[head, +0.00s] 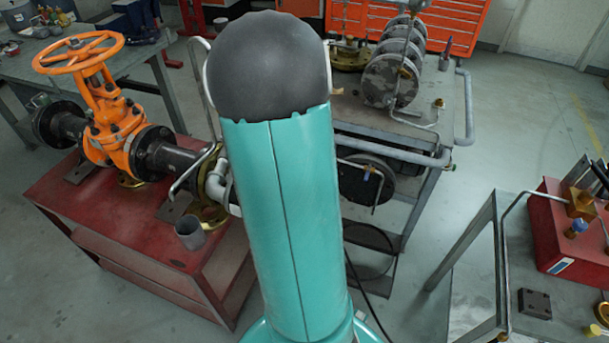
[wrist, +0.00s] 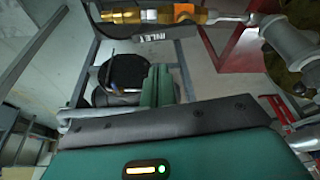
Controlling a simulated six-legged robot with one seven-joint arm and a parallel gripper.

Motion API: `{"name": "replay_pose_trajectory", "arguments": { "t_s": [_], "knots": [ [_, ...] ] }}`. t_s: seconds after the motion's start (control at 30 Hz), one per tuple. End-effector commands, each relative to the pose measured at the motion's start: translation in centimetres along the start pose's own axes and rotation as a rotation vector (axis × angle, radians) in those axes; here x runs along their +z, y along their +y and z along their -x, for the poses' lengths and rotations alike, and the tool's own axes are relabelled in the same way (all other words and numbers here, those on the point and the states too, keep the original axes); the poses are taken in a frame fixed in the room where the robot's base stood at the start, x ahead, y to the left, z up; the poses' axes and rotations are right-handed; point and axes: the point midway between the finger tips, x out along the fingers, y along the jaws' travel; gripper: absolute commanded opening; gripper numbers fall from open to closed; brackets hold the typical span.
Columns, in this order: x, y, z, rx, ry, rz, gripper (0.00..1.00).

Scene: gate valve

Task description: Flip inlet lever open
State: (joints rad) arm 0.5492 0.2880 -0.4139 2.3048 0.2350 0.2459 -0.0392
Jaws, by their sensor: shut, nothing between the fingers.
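The orange gate valve (head: 103,115) with its handwheel stands on the red table at the left of the head view. In the wrist view, a brass fitting (wrist: 148,16) with an orange part runs across the top. A dark bar with white lettering (wrist: 150,37) lies just below it; I cannot tell for sure whether this is the inlet lever. My gripper (wrist: 157,72) shows as two teal fingers close together, shut and empty. Its tips point toward the bar and appear apart from it. In the head view my arm hides the gripper and whatever is behind it.
The red table (head: 120,245) carries the valve's dark flanged pipe and a small grey cup (head: 190,232). A grey cart (head: 425,165) with round flanges stands behind my arm. A red box (head: 570,235) sits on the bench at right. Open floor shows between cart and bench.

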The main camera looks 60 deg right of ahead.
Motion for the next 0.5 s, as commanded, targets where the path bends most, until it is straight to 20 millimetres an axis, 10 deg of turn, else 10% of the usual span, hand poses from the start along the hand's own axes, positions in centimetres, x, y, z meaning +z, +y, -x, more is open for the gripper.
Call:
{"name": "replay_pose_trajectory", "arguments": {
  "t_s": [0.5],
  "knots": [
    [0.0,0.0,5.3,0.0,0.0,-0.001,0.0]
  ]
}}
